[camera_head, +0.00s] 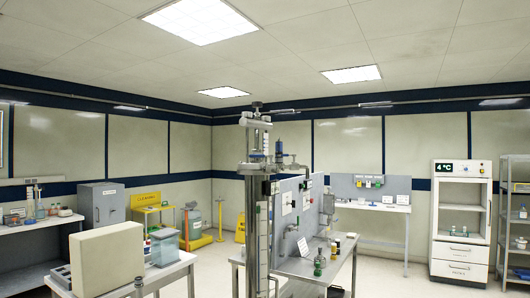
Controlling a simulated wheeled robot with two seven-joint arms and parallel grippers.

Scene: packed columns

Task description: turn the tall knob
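A tall metal and glass column (251,200) stands upright at the middle of the view, by the end of a bench. Its metal top (256,108) is the highest part. A blue-topped fitting (279,147) sits beside the upper part of the column. I cannot tell which part is the tall knob at this size. Neither of my grippers is in view.
A grey panel bench (345,246) carrying small bottles (319,263) is behind the column. A table (178,268) with a large beige box (106,259) is at near left. A white cabinet (459,252) stands at right. Floor shows between the two tables.

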